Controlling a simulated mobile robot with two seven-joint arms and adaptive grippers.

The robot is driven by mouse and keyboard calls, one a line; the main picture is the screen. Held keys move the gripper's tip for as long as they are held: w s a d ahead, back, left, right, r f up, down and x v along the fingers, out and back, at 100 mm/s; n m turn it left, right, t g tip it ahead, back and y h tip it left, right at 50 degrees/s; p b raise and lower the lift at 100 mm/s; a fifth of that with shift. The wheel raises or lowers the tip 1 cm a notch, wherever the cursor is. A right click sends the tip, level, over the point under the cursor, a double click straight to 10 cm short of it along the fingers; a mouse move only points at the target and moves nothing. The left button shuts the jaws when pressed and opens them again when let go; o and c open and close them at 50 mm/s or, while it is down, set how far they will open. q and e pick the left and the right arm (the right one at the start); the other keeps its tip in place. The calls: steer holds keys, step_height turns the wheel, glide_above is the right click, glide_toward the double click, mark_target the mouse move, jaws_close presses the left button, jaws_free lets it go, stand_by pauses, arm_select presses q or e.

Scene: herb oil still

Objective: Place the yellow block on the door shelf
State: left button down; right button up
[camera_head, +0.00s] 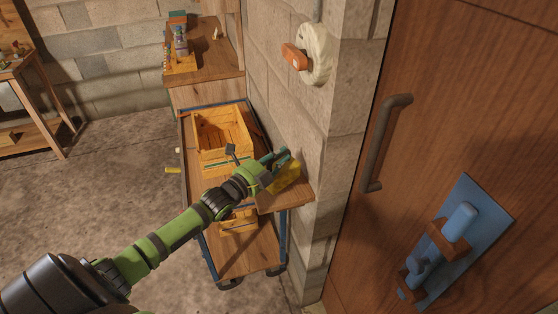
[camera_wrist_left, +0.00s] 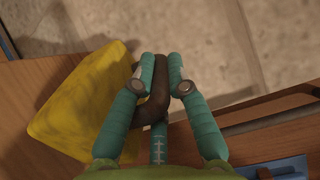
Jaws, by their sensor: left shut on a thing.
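The yellow block (camera_head: 287,180) is at the small wooden door shelf (camera_head: 300,196), by the wall beside the door. My left gripper (camera_head: 280,158) is right at the block. In the left wrist view its teal fingers (camera_wrist_left: 160,78) are closed around a dark brown curved piece, which seems to be the handle of the yellow block (camera_wrist_left: 75,105). The block's body lies left of the fingers there, over brown wood. I cannot tell whether its underside touches the shelf. My right gripper is not in view.
A wooden door (camera_head: 430,90) with a dark handle (camera_head: 382,140) and a blue plate (camera_head: 470,215) stands at right. A cart with a wooden crate (camera_head: 222,130) is behind my left forearm. A brick wall (camera_head: 290,110) borders the shelf. Open floor (camera_head: 110,150) is at left.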

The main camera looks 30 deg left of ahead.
arm_select(q)
steer(key=shift+f, duration=0.7)
steer(key=c, duration=1.2)
jaws_free()
steer(key=shift+f, duration=0.1)
steer(key=shift+s, duration=0.1)
steer(key=s+a+b, duration=0.1)
steer(key=s+a, duration=0.1)
steer(key=s, duration=0.8)
steer(key=s+f+n+g+y, duration=0.1)
steer(key=s+f+n+g, duration=0.3)
steer(key=f, duration=0.8)
steer(key=s+a+f+n+g+y, duration=0.15)
steer(key=s+f+n, duration=0.35)
steer(key=f, duration=0.6)
steer(key=s+f+n+g+y, duration=0.25)
steer(key=s+f, duration=0.45)
steer(key=f, duration=0.5)
steer(key=s+d+f+n+g, duration=0.2)
steer(key=s+d+f, duration=0.3)
steer(key=s, duration=0.3)
steer(key=s+d+f+n+g+h, duration=0.1)
steer(key=s+d+f+g, duration=0.3)
steer(key=s, duration=0.4)
steer(key=s+d+f+n+g, duration=0.3)
steer(key=s+d+f, duration=0.3)
steer(key=s, duration=0.2)
steer(key=shift+s+f+h, duration=0.2)
steer(key=shift+s+h, duration=0.05)
steer(key=shift+h, duration=0.15)
